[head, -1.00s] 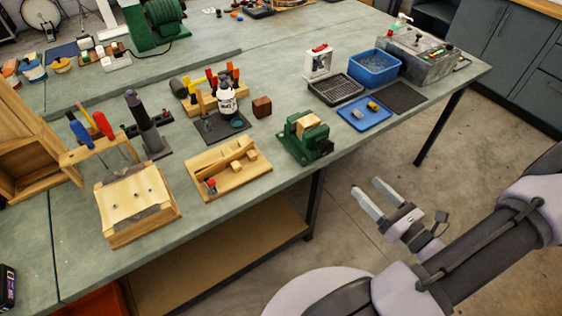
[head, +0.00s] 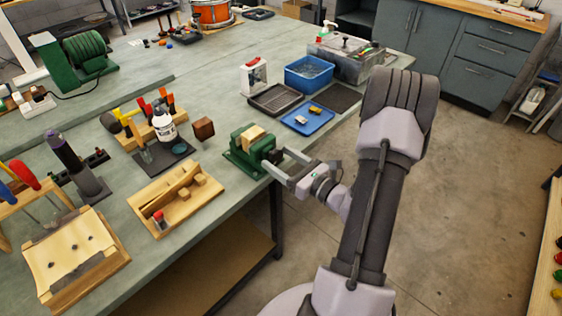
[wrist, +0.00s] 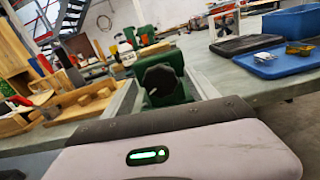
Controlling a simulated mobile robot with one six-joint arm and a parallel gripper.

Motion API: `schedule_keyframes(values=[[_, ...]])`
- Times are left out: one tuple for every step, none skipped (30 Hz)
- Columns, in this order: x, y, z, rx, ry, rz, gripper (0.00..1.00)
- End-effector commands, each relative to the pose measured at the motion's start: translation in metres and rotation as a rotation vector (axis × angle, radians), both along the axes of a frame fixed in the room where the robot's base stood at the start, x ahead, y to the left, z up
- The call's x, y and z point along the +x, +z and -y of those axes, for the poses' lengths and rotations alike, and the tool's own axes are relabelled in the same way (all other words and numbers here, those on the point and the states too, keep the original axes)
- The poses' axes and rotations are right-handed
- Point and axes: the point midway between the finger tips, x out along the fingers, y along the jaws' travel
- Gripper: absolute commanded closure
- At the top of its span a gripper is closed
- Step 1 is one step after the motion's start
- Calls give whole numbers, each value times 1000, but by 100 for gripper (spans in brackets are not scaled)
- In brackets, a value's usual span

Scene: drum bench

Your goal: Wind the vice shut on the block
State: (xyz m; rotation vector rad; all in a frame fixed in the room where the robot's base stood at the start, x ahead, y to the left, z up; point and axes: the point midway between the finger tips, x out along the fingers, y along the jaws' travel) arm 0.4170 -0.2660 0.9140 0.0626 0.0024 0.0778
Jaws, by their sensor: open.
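The green vice (head: 243,160) stands at the front edge of the bench, with a pale wooden block (head: 252,135) between its jaws. In the wrist view the vice (wrist: 166,95) faces me, and its dark round knob (wrist: 161,79) is at the centre. My gripper (head: 277,163) is open at the front of the vice. Its two fingers (wrist: 163,92) reach forward on either side of the knob in the wrist view. I cannot tell whether they touch it. The contact between block and jaws is too small to make out.
A blue tray (head: 307,120) with small parts and a black tray (head: 274,99) lie right of the vice. A wooden tray (head: 176,205) with blocks is to its left. A brown cube (head: 203,128) and a white bottle (head: 163,126) stand behind. Floor in front of the bench is clear.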

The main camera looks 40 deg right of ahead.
Motion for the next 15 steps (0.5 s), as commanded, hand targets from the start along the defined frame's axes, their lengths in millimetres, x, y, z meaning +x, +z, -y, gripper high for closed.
schedule_keyframes(values=[[0,0,0,0,0,0,33],[0,0,0,0,0,0,33],[0,0,0,0,0,0,33],[0,0,0,0,0,0,33],[0,0,0,0,0,0,33],[0,0,0,0,0,0,37],[0,0,0,0,0,0,43],[0,0,0,0,0,0,48],[0,0,0,1,0,0,56],[0,0,0,1,0,0,62],[0,0,0,1,0,0,68],[0,0,0,1,0,0,76],[0,0,0,1,0,0,82],[0,0,0,1,0,0,88],[0,0,0,1,0,0,95]])
